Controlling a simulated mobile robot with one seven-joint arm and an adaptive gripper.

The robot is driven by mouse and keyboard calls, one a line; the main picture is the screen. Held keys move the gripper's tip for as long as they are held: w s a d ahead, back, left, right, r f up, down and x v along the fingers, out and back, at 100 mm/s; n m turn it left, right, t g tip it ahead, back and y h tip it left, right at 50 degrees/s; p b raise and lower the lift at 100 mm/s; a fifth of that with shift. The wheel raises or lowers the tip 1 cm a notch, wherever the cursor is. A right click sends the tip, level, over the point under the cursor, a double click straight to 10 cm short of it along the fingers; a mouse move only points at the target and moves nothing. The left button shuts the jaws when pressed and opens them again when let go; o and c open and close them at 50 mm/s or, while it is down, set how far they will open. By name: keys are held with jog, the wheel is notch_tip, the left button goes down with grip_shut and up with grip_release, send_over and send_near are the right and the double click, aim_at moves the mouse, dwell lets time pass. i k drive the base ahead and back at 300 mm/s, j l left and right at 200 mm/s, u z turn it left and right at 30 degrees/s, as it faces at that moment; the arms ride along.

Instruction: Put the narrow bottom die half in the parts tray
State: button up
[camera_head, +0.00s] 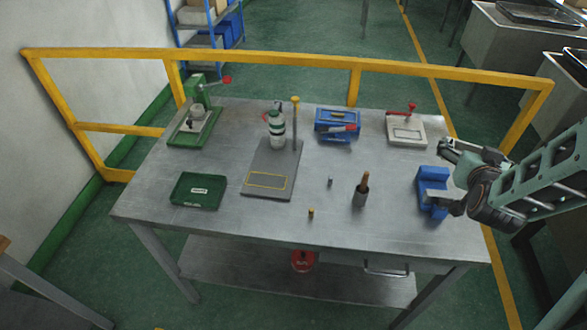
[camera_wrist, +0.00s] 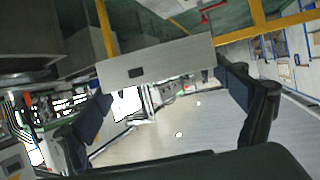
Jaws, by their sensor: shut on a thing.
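My gripper (camera_wrist: 160,72) is shut on a grey rectangular block with a small dark square recess, which I take to be the narrow bottom die half (camera_wrist: 180,55); it spans the gap between the two fingers in the wrist view. In the head view my gripper (camera_head: 447,175) is at the table's right end, beside the blue vise-like fixture (camera_head: 432,178). I cannot clearly tell the block apart from the gripper there. The parts tray, a dark green shallow tray with a white label (camera_head: 185,199), lies at the front left of the table, far from my gripper, and looks empty.
A grey plate with a yellow outline (camera_head: 252,194), bottle and post stands mid-left. A green press (camera_head: 190,137), blue box (camera_head: 336,118) and white device (camera_head: 407,138) line the back. A yellow rail borders the table.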

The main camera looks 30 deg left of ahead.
aim_at(199, 191)
jog(key=k+j, duration=0.1)
jog(key=j, duration=0.3)
jog(key=k+j, duration=0.15)
jog(key=j, duration=0.3)
jog(key=k+j, duration=0.1)
jog(key=j, duration=0.3)
jog(key=k+j, duration=0.1)
jog(key=j, duration=0.35)
jog(key=k+j, duration=0.1)
jog(key=j, duration=0.3)
jog(key=k+j, duration=0.15)
jog(key=j, duration=0.25)
jog(key=k+j, duration=0.1)
jog(key=j, duration=0.35)
jog(key=k+j, duration=0.1)
jog(key=j, duration=0.3)
